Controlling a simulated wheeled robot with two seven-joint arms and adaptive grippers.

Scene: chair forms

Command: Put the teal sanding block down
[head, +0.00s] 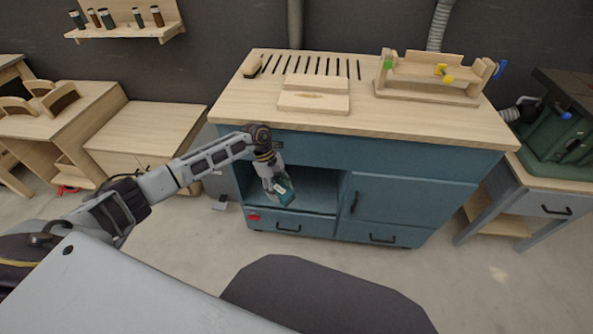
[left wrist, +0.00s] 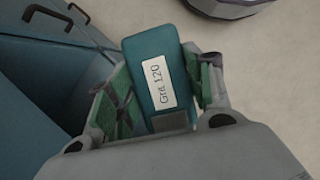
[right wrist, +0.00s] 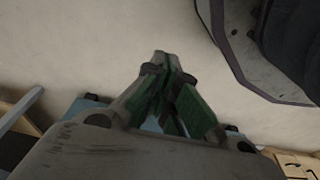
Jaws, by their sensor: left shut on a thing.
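The teal sanding block (head: 285,190) is in the grip of my left gripper (head: 276,180), in front of the open compartment of the blue cabinet (head: 400,197). In the left wrist view the block (left wrist: 140,55) sits between the two green-padded fingers of the left gripper (left wrist: 165,88), with a white label reading about "Gra 120" facing the camera. Floor and blue drawer fronts show beyond it. My right gripper (right wrist: 163,65) shows only in the right wrist view. Its fingertips meet, with nothing visible between them, over bare floor.
The cabinet's wooden top (head: 380,118) carries a slotted area, a flat wooden board (head: 314,95), a sanding block-like piece (head: 252,66) and a wooden jig (head: 430,78). A low wooden bench (head: 145,125) stands left. A green machine (head: 560,135) stands right.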

